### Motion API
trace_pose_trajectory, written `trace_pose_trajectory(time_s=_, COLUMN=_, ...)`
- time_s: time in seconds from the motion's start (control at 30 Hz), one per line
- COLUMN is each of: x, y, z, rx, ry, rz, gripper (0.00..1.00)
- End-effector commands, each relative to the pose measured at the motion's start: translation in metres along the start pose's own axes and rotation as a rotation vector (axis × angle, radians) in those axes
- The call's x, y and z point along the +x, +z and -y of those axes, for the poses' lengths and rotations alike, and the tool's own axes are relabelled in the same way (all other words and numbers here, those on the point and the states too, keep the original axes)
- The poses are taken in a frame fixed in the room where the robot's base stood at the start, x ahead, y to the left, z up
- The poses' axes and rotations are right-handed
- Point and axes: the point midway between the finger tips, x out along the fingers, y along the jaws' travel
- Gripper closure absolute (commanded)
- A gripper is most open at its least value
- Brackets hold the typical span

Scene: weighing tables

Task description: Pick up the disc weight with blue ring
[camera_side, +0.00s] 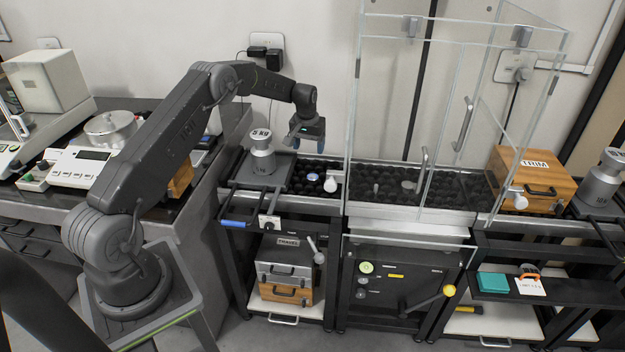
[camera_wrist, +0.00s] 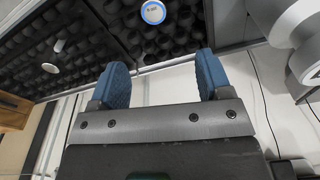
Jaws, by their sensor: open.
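The disc weight with a blue ring (camera_side: 313,176) lies on the black studded bed just left of the glass enclosure. It also shows at the top edge of the wrist view (camera_wrist: 153,12), with a pale labelled face inside the blue rim. My gripper (camera_side: 309,143) is open and empty, held above and behind the disc near the back wall. Its two blue-padded fingers (camera_wrist: 161,65) are apart in the wrist view, with the disc beyond them and not touched.
A glass enclosure (camera_side: 458,130) stands right of the disc, a white knob (camera_side: 331,184) at its near left. A silver cylinder weight (camera_side: 263,160) stands to the left on a dark platform. Another small disc (camera_side: 408,185) lies behind the glass.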

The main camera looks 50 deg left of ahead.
Motion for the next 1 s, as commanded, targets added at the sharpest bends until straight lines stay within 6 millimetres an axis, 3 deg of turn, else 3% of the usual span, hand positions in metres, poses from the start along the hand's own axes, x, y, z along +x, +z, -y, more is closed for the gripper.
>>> trace_pose_trajectory(time_s=0.3, x=0.059, y=0.001, z=-0.001, rx=0.001, ry=0.0, rz=0.003, gripper=0.28)
trace_pose_trajectory(time_s=0.57, x=0.077, y=0.002, z=-0.003, rx=0.002, ry=0.0, rz=0.002, gripper=0.28)
trace_pose_trajectory(time_s=0.8, x=0.112, y=0.005, z=-0.009, rx=0.002, ry=0.001, rz=0.002, gripper=0.28)
trace_pose_trajectory(time_s=1.0, x=0.123, y=0.005, z=-0.009, rx=0.002, ry=0.002, rz=-0.001, gripper=0.28)
